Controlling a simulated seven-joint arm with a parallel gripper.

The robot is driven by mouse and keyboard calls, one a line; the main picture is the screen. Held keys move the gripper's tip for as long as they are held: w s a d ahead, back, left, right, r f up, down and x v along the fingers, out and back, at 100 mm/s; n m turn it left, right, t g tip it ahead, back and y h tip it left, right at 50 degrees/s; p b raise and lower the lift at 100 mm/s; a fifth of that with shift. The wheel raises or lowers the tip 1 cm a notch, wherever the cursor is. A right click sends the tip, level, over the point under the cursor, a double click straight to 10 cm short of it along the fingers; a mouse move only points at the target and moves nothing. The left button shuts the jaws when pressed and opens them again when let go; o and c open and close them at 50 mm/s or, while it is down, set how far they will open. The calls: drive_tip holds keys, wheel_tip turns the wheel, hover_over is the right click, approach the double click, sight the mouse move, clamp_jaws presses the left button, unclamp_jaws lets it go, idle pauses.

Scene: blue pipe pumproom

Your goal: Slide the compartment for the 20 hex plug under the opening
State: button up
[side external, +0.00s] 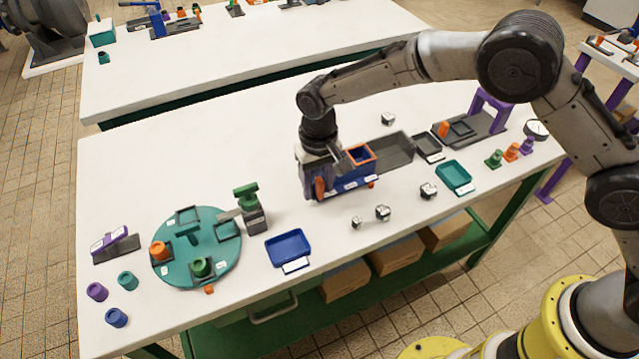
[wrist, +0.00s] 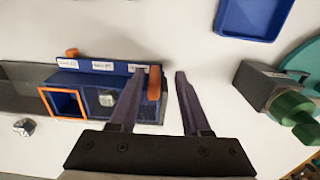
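A blue slider box (side external: 349,184) sits on the table beneath my gripper, at the near end of a dark grey track (side external: 391,152). In the wrist view the blue box (wrist: 97,85) has white labels along one edge, too small to read surely. An orange-framed square opening (wrist: 65,103) is over its left part. An upright orange handle (wrist: 154,83) at its right end stands between my fingers, close to the left one. My gripper (wrist: 158,72) is open; a gap shows between the handle and the right finger. In the side view my gripper (side external: 318,172) is low over that end.
A teal turntable (side external: 215,259) with a green-topped post (side external: 252,210) stands to the left. A blue tray (side external: 288,247) lies in front, and a teal tray (side external: 454,174) lies to the right. Several metal hex pieces (side external: 383,212) are near the front.

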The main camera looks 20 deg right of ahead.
wheel_tip(320, 180, up, 14)
idle(0.6)
drive_tip(key=shift+f, duration=0.1)
